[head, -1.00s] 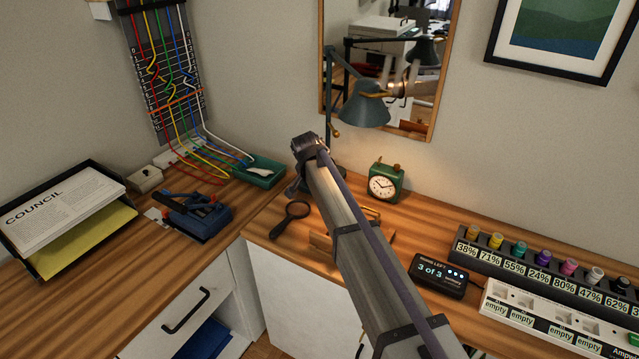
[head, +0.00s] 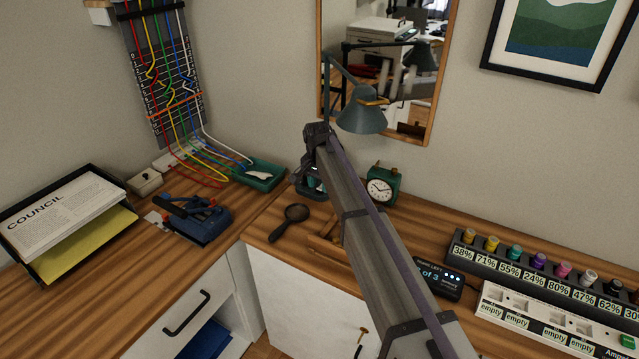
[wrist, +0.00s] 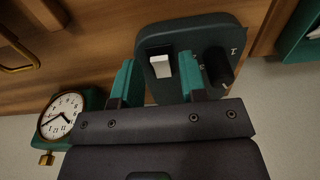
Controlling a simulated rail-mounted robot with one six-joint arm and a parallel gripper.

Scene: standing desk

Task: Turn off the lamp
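The lamp (head: 360,116) has a blue-grey shade on a jointed arm, in front of the mirror at the back of the desk. No glow shows on the desk under it. Its dark rounded base (wrist: 208,28) fills the top middle of the wrist view. The base carries a white rocker switch (wrist: 160,66) in a black frame, and a black knob (wrist: 218,66) to its right. My gripper (wrist: 158,74) has its teal fingers apart, with the switch showing between them. The right finger overlaps the base near the knob; I cannot tell whether it touches. My arm hides most of the base in the head view.
A green clock (head: 381,187) stands close right of the lamp base, beside my gripper in the wrist view. A magnifying glass (head: 290,222) lies to the left. A display box (head: 440,278) is partly behind my arm.

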